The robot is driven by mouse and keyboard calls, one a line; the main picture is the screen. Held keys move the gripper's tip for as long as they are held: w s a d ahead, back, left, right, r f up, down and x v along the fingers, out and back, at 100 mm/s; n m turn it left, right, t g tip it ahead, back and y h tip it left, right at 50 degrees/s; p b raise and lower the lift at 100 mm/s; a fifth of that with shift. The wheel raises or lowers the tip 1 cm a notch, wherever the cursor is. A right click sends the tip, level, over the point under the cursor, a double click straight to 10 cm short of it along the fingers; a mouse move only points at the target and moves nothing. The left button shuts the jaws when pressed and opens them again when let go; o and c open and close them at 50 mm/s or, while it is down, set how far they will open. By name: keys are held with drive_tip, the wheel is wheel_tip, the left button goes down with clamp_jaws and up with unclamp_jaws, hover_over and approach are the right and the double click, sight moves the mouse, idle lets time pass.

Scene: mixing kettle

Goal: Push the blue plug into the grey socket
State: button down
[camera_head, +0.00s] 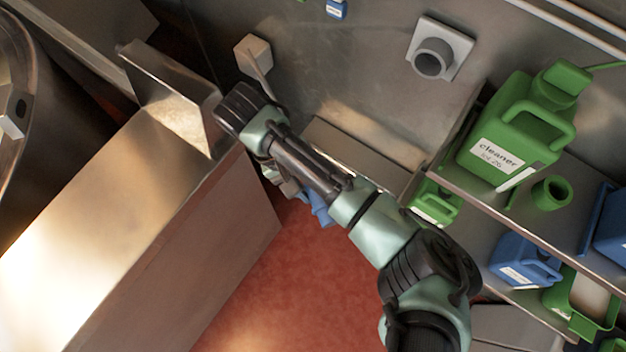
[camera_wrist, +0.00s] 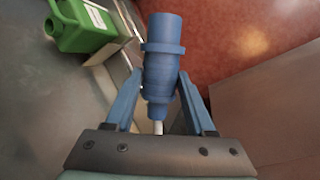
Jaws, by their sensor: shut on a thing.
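The blue plug (camera_wrist: 163,65) stands out between the blue fingers of my gripper (camera_wrist: 160,84) in the wrist view. My gripper is shut on its ribbed body, and a pale cable end shows at its near side. In the head view only a small blue part of my gripper (camera_head: 318,208) shows below my arm; I cannot tell plug from fingers there. The grey socket (camera_head: 432,60) is a round opening on a light square plate on the steel wall, up and right of my gripper and well apart from it.
A shelf at the right holds a green cleaner canister (camera_head: 520,125) and a green cup (camera_head: 551,193). Blue jugs (camera_head: 524,262) and green containers stand lower. A steel cabinet (camera_head: 110,235) fills the left. A pale box (camera_head: 253,54) is on the wall. Red floor lies below my gripper.

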drive_tip(key=shift+w+a+r+n+t, duration=0.1)
drive_tip(key=shift+r+n+t, duration=0.3)
drive_tip(key=shift+n, duration=0.4)
drive_tip(key=n, duration=0.1)
drive_tip(key=a+r+n+t, duration=0.1)
drive_tip(key=shift+a+r+n, duration=0.25)
drive_tip(key=shift+r+n, duration=0.05)
drive_tip(key=shift+n, duration=0.1)
drive_tip(key=shift+w+r+n+t+p, duration=0.15)
drive_tip(key=shift+r+n+t+p, duration=0.25)
drive_tip(key=shift+n, duration=0.3)
drive_tip(key=w+d+r+n+t+y+p, duration=0.1)
drive_tip(key=d+r+n+t+y, duration=0.15)
drive_tip(key=d+r+n, duration=0.5)
drive_tip(key=d+r+n+t+y+p, duration=0.15)
drive_tip(key=d+r+n+y, duration=0.25)
drive_tip(key=r+n, duration=0.6)
drive_tip(key=w+d+f+n+p, duration=0.1)
drive_tip(key=w+d+p, duration=0.1)
drive_tip(key=w, duration=0.3)
drive_tip(key=shift+d+f+p, duration=0.25)
drive_tip(key=shift+d+p, duration=0.1)
drive_tip(key=shift+d, duration=0.3)
drive_tip(key=shift+w+d+n+b, duration=0.15)
drive_tip(key=shift+n+b, duration=0.1)
drive_tip(key=shift+b, duration=0.25)
drive_tip(key=shift+w+r, duration=0.1)
